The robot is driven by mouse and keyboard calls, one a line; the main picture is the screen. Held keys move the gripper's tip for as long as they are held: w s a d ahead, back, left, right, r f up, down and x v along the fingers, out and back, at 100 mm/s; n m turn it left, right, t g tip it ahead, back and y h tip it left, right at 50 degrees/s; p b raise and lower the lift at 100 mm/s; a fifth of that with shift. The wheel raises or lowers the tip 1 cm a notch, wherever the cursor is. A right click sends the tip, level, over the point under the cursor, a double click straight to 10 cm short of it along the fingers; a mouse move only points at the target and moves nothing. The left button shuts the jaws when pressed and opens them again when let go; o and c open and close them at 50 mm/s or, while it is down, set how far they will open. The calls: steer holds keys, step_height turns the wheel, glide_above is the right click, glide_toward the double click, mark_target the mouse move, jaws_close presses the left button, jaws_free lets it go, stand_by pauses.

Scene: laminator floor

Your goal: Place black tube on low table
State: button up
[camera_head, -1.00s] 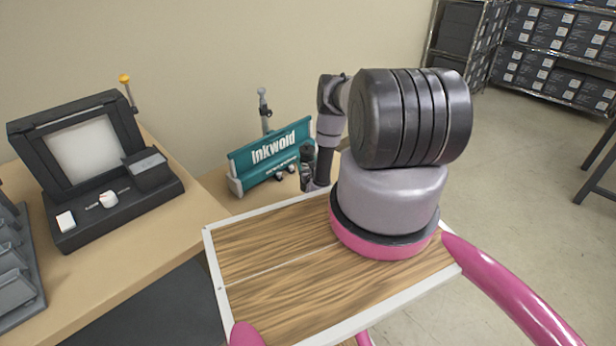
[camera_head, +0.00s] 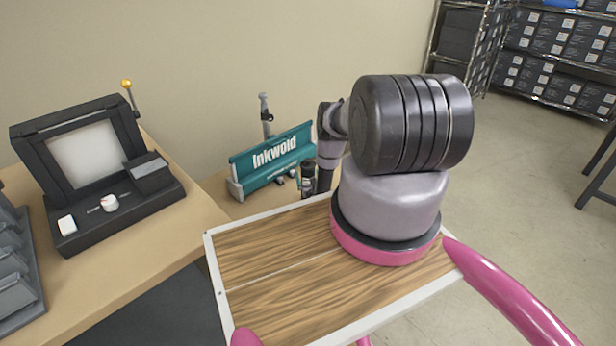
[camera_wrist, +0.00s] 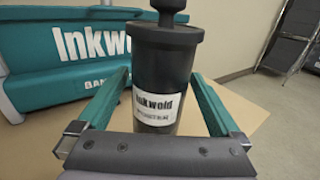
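The black tube (camera_wrist: 165,62), a dark cylinder with a knobbed lid and a white label, is upright between the two teal fingers of my gripper (camera_wrist: 162,74) in the wrist view. The fingertips sit against its sides. The tan low table (camera_wrist: 30,143) lies below it; its surface also shows in the head view (camera_head: 217,187). My forearm and the bar of the gripper hide parts of the tube, and I cannot tell whether its base touches the table. In the head view the tube (camera_head: 308,177) is small and partly hidden by my arm.
A teal Inkwoid machine (camera_head: 270,160) stands on the low table, just left of and behind the tube. A black device with a screen (camera_head: 90,160) stands on the left bench. Shelves of boxes (camera_head: 560,50) are at the back right.

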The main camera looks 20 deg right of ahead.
steer(key=shift+s+r, duration=0.1)
steer(key=shift+s, duration=0.05)
steer(key=v, duration=1.1)
steer(key=shift+s, duration=0.35)
steer(key=shift+s+a, duration=0.1)
